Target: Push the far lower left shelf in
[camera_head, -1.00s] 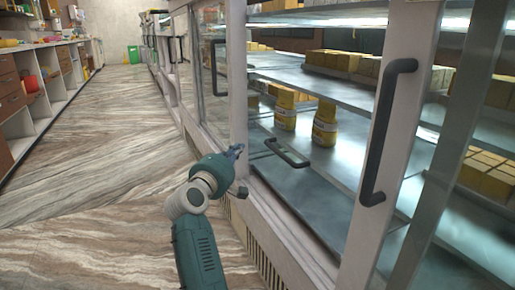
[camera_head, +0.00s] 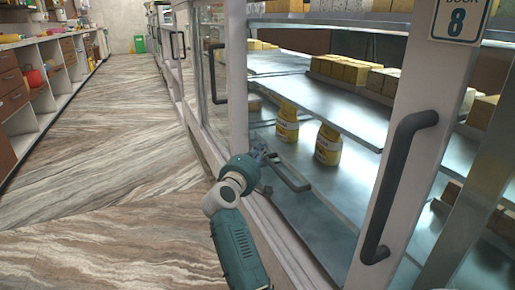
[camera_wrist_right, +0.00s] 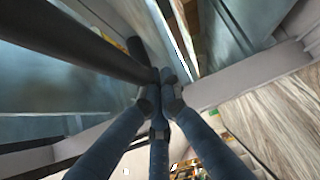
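The far lower left shelf (camera_head: 325,200) is a metal sheet inside the glass-fronted counter, with yellow jars standing on it. A dark bar handle (camera_head: 291,180) sits at its front edge. My right gripper (camera_head: 262,153) is at the far end of this handle, close to the cabinet front. In the right wrist view its blue fingers (camera_wrist_right: 160,80) converge with their tips together, and a dark bar (camera_wrist_right: 85,38) runs right beside the tips. I cannot tell whether they touch. No object shows between the fingers. My left gripper is out of view.
A yellow jar (camera_head: 328,145) and another (camera_head: 287,122) stand on the lower shelf. A middle shelf (camera_head: 325,105) above carries yellow boxes (camera_head: 345,70). A white door post with a large dark handle (camera_head: 395,185) stands at the right. The aisle floor (camera_head: 110,175) is clear.

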